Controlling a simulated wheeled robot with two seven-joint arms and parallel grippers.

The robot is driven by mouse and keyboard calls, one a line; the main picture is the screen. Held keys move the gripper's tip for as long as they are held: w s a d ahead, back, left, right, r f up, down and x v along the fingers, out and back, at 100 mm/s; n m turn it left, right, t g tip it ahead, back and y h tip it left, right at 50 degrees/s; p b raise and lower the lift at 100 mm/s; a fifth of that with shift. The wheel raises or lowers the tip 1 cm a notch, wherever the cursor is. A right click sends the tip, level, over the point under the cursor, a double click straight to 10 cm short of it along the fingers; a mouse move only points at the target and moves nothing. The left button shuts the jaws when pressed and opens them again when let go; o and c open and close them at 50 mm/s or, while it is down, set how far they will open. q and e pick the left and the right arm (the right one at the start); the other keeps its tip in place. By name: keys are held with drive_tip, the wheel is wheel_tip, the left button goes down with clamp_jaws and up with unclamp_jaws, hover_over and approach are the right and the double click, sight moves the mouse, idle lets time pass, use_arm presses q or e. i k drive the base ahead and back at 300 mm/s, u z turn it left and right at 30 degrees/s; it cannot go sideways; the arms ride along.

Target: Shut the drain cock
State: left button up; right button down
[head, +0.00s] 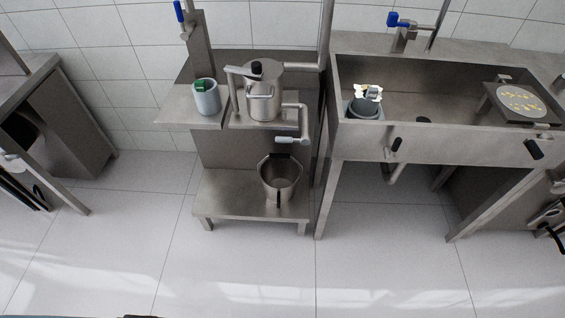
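The metal separator (264,96) stands on the bench in the middle of the head view, with a black knob on top. A pipe leaves its right side and bends down. A small cock with a pale grey-blue handle (285,139) sits at the pipe's lower end; the handle points left, roughly level. I cannot tell whether this cock is open or shut. A metal bucket (280,178) stands on the low shelf below it. What looks like my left gripper (40,200) is at the left edge and my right gripper (548,226) at the right edge, both far from the cock.
A grey cup (207,97) with a green item stands left of the separator. The sink (460,143) on the right has black handles (397,145) on its front and holds a dark pot (363,108). A cabinet (75,120) stands left. The floor in front is clear.

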sight(305, 140)
drive_tip(key=u, duration=0.15)
drive_tip(key=i, duration=0.9)
drive_tip(key=z, duration=0.7)
